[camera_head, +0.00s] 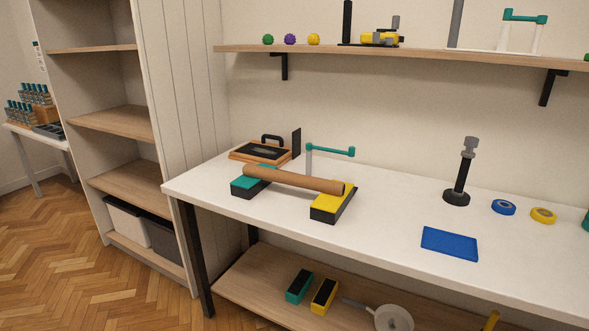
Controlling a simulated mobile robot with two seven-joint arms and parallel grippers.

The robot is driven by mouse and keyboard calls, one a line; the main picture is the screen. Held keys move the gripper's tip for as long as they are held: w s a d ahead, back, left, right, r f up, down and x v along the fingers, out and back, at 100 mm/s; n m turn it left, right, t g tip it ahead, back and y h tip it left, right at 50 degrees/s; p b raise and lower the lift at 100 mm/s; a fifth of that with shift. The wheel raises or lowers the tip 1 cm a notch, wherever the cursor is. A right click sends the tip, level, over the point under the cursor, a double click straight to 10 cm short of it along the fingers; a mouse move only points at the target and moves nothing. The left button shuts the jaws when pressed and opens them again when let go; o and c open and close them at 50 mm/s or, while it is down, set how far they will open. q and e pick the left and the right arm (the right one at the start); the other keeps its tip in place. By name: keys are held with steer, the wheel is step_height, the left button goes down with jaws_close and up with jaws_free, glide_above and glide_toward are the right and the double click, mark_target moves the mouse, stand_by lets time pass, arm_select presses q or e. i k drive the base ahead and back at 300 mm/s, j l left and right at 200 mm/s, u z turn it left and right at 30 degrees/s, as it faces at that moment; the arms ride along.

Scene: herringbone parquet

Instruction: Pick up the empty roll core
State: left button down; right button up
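A brown cardboard tube (295,179), which looks like the empty roll core, lies across two low blocks on the white workbench (390,235). Its left end rests on the black block with a teal top (243,188). Its right end rests on the black block with a yellow top (328,208). No wrapped material shows on the tube. Neither of my grippers is in view, and nothing touches the tube except the blocks.
Behind the tube are an orange-and-black case (262,151) and a teal-handled crank (330,150). A black post stand (459,180), blue tape (503,207), yellow tape (543,215) and a blue mat (450,243) lie right. A wall shelf (420,56) hangs above. The bench front is clear.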

mark_target(301, 182)
steer(key=j+z, duration=0.15)
steer(key=z, duration=0.25)
steer(key=i+j+z, duration=0.1)
steer(key=z, duration=0.3)
steer(key=j+z, duration=0.25)
steer(key=z, duration=0.15)
steer(key=j+z, duration=0.2)
steer(key=z, duration=0.2)
steer(key=k+j+z, duration=0.15)
steer(key=j, duration=0.3)
steer(key=j+z, duration=0.2)
steer(key=j, duration=0.2)
steer(key=k+j+z, duration=0.15)
steer(key=j, duration=0.25)
steer(key=k+j+z, duration=0.2)
steer(key=j, duration=0.2)
steer(key=k+j+z, duration=0.15)
steer(key=j, duration=0.2)
